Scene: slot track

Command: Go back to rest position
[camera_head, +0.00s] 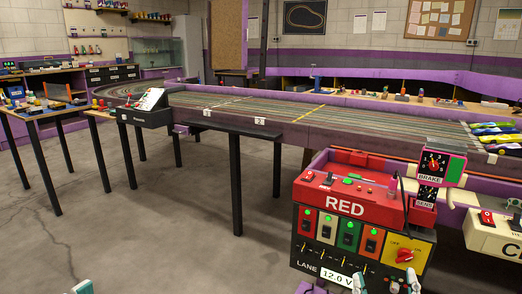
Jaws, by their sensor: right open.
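My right gripper (386,283) shows at the bottom edge, in front of the lower part of the red control station. Its two pale, teal-marked fingertips stand apart with nothing seen between them, so it is open. The rest of it is cut off by the frame. My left gripper (82,287) shows only as a small teal and white tip at the bottom left. Whether it is open or shut cannot be seen. The control station (345,206) is marked RED and LANE 12.0 V, with coloured switches and a red knob.
A long slot track (330,118) on a purple-edged table crosses the view, with several bright cars (490,128) at its right end. A black side shelf (236,130) juts out in front. A small table (38,114) with tools stands at left. The grey floor (150,225) is clear.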

